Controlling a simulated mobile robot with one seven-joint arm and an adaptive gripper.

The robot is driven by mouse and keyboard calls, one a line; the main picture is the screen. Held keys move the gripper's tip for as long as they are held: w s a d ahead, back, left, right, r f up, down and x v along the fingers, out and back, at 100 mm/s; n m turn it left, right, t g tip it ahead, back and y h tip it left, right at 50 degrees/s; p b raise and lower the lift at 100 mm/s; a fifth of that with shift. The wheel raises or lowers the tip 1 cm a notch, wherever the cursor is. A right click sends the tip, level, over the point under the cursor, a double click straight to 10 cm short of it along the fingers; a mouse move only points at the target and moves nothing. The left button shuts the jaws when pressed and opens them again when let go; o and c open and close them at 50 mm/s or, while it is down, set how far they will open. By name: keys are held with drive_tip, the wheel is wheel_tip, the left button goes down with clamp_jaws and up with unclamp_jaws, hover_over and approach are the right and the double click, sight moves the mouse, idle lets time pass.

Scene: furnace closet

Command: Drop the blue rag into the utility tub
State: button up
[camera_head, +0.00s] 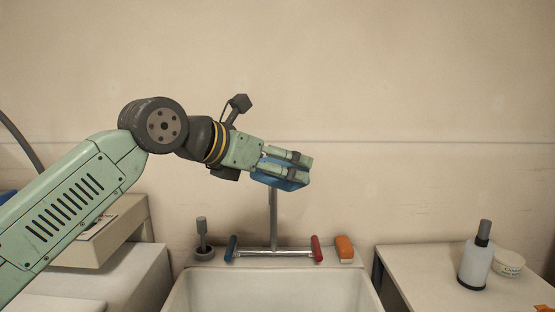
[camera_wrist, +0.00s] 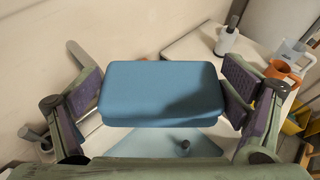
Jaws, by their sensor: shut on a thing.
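The blue rag (camera_head: 266,179) is a folded blue block held in my gripper (camera_head: 297,166). In the wrist view the rag (camera_wrist: 162,90) sits between the two purple-padded fingers of my gripper (camera_wrist: 165,93). My gripper is shut on it. The white utility tub (camera_head: 273,284) is below, at the bottom middle of the head view, with its lower part cut off by the frame. The rag is above the tub's back edge, in front of the upright faucet pipe, and apart from the tub. In the wrist view the rag hides part of what lies beneath.
The faucet (camera_head: 273,222) has a blue handle (camera_head: 231,248) and a red handle (camera_head: 316,248). A dark stopper-like object (camera_head: 203,240) and an orange block (camera_head: 344,247) stand on the tub's back ledge. A white bottle (camera_head: 476,262) and a round container (camera_head: 508,263) stand on the right counter (camera_head: 420,275).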

sight(266, 185)
wheel_tip(266, 185, down, 5)
drive_tip(key=b, duration=0.2)
drive_tip(key=shift+b, duration=0.35)
drive_tip(key=o, duration=0.9)
drive_tip(key=shift+c, duration=0.2)
drive_tip(key=v, duration=1.2)
drive_tip(key=shift+r, duration=0.1)
